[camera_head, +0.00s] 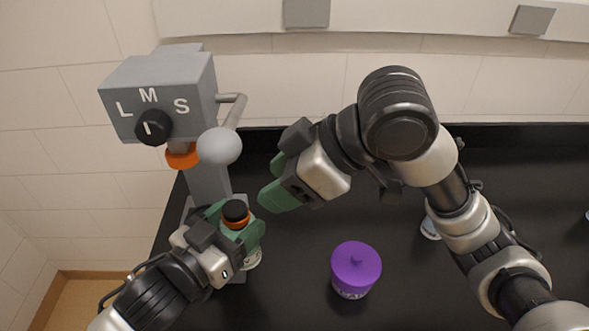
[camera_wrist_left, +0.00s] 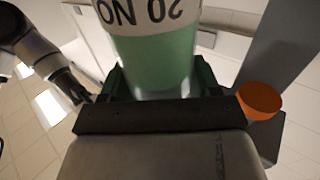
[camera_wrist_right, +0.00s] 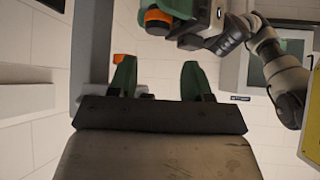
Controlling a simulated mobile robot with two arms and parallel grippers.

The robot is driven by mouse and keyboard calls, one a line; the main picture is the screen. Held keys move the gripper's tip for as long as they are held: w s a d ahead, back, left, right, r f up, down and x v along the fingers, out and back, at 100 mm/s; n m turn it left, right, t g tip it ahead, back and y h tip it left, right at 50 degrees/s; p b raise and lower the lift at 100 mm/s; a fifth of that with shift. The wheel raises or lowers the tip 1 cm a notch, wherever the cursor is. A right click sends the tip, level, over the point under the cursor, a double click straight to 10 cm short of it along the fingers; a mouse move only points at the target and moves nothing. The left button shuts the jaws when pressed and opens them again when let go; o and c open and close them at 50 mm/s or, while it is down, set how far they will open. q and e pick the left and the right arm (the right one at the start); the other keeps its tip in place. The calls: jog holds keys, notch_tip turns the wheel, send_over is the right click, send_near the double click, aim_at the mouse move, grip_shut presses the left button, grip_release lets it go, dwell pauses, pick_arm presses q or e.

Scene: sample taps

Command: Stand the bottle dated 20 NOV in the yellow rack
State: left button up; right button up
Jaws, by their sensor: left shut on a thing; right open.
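My left gripper (camera_head: 237,230) is shut on a bottle (camera_head: 252,259) with a black cap and an orange ring. The bottle looks upright, in front of the grey dispenser's column. In the left wrist view the bottle (camera_wrist_left: 155,55) holds green contents, and its label shows "20 NO" upside down; the rest of the label is cut off. My right gripper (camera_head: 268,181) is open and empty, above the counter to the right of the bottle; its fingers (camera_wrist_right: 157,78) are apart in the right wrist view. No yellow rack shows in the head view.
The grey dispenser (camera_head: 165,88) has L, M, S marks, a black knob, a lever and an orange nozzle ring. A purple-lidded jar (camera_head: 355,268) stands on the black counter (camera_head: 300,290). A yellow surface (camera_wrist_right: 290,125), not identifiable, shows in the right wrist view.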

aim_at(235, 210)
jog(key=x, duration=1)
jog(key=shift+d, duration=0.1)
jog(key=c, duration=0.6)
pick_arm(q)
jog(key=o, duration=1)
jog(key=shift+c, duration=0.2)
pick_arm(e)
jog(key=shift+r, duration=0.1)
jog(key=shift+c, duration=1.3)
pick_arm(q)
jog(key=o, duration=0.5)
jog(key=shift+a, duration=0.1)
jog(key=shift+c, duration=0.2)
